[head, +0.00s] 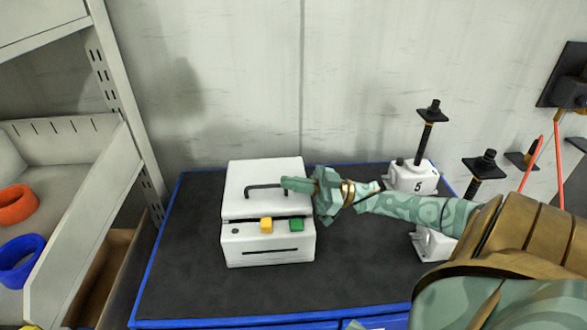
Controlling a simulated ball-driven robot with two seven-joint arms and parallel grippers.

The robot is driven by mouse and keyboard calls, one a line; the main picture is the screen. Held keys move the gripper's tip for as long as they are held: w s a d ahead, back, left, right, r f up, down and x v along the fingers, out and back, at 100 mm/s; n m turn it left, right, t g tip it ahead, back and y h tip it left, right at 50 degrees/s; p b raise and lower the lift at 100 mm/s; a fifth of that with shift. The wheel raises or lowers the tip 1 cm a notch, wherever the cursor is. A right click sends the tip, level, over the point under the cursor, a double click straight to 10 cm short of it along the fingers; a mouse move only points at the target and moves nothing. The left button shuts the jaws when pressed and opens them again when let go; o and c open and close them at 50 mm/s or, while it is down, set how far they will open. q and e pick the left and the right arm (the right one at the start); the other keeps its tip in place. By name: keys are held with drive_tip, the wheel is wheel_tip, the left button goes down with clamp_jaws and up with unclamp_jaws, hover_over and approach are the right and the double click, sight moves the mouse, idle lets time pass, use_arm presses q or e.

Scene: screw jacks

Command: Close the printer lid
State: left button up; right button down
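The printer (240,244) is a white box on the dark table top, with a yellow button (266,225) and a green button (296,224) on its front. Its white lid (240,177) lies nearly flat over the body, with a dark gap along the front edge; I cannot tell if it is fully down. A dark handle (262,187) is on the lid. My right gripper (287,184) reaches in from the right, with its fingertips over the lid at the handle's right end. I cannot tell whether it touches the handle or how far its fingers are apart. My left gripper is not in view.
A white screw jack marked 5 (412,178) stands right of the printer, and a second jack (432,245) stands nearer, partly behind my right arm. Shelving with an orange ring (17,204) and a blue ring (20,262) is at left. The table (185,270) is bare left of the printer.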

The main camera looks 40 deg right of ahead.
idle(0.3)
drive_tip(key=shift+r, duration=0.45)
drive_tip(key=s+a+r+p, duration=0.6)
drive_tip(key=s+a+r, duration=0.3)
drive_tip(key=r, duration=0.3)
drive_tip(key=shift+s+a, duration=0.3)
drive_tip(key=shift+s, duration=0.3)
